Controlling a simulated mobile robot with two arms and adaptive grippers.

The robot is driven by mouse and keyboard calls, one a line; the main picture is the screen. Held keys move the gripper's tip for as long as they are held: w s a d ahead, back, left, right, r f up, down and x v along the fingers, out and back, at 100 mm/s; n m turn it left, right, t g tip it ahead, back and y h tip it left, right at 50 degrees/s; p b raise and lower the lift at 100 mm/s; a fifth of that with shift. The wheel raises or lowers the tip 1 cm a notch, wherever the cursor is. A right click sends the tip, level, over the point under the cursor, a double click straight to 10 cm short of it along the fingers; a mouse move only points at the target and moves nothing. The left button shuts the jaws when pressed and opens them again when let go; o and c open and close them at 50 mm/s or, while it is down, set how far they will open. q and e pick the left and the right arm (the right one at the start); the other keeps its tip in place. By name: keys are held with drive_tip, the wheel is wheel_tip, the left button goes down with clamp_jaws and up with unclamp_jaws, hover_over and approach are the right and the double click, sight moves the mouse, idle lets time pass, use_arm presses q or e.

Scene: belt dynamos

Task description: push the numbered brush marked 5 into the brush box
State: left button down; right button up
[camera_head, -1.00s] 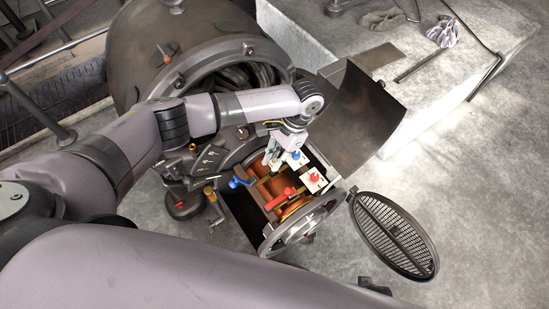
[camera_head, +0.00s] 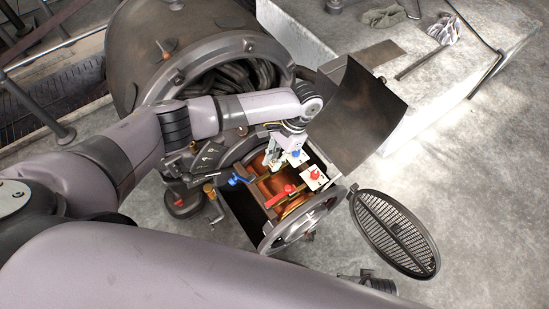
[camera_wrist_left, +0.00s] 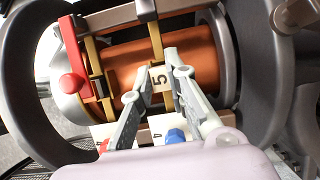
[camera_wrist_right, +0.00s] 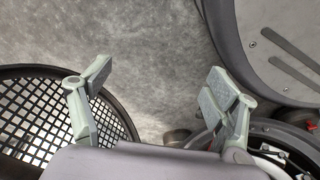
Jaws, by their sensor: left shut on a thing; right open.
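The brush marked 5 (camera_wrist_left: 158,79) shows its white numbered face between the fingertips of my left gripper (camera_wrist_left: 174,75) in the left wrist view. The gripper is shut on it. The copper drum (camera_wrist_left: 200,58) lies behind, with a brass bar (camera_wrist_left: 154,32) crossing it just past the brush. I cannot tell how far the brush is inside its brush box. In the head view my left gripper (camera_head: 271,158) reaches down into the open machine. My right gripper (camera_wrist_right: 155,85) is open and empty in the right wrist view.
A red handle (camera_head: 283,196) and a blue handle (camera_head: 240,179) sit beside the drum. White plates with red and blue knobs (camera_head: 316,174) are close to the left gripper. A raised curved cover (camera_head: 363,115) stands behind; an oval grate (camera_head: 395,232) is at right.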

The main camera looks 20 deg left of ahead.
use_arm(q)
drive_tip(key=shift+f, duration=0.5)
use_arm(e)
drive_tip(key=shift+w+r, duration=0.5)
drive_tip(key=shift+r, duration=0.05)
use_arm(q)
drive_tip(key=shift+f+b, duration=0.3)
drive_tip(key=shift+f, duration=0.1)
use_arm(e)
drive_tip(key=shift+r, duration=0.5)
use_arm(q)
drive_tip(key=c, duration=1.5)
unclamp_jaws()
use_arm(e)
drive_tip(key=shift+w, duration=0.15)
drive_tip(key=shift+w, duration=0.15)
use_arm(q)
drive_tip(key=v, duration=1.2)
use_arm(e)
drive_tip(key=shift+s, duration=0.2)
